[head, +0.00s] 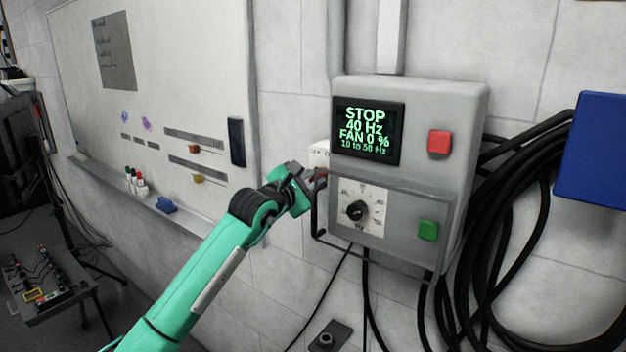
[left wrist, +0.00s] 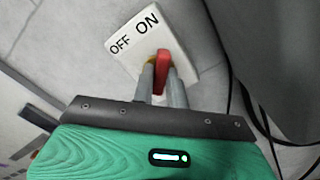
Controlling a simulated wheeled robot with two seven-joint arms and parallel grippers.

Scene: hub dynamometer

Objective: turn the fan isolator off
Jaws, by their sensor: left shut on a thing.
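The fan isolator is a white plate (left wrist: 190,45) with "OFF" and "ON" lettering and a red handle (left wrist: 163,68), in the left wrist view. In the head view only part of the white plate (head: 319,152) shows, at the left side of the grey control box (head: 480,120). My left gripper (left wrist: 162,80) is shut on the red handle, with one finger on each side of it. In the head view my left gripper (head: 318,178) is at the box's left edge and covers the handle. I cannot tell the handle's exact setting. My right gripper is not in view.
The box display (head: 367,133) reads STOP, 40 Hz, FAN 0 %. A wire guard (head: 380,258) stands out in front of the dial (head: 357,210), close to my left gripper. Black cables (head: 500,230) hang at right. A whiteboard (head: 190,60) is at left.

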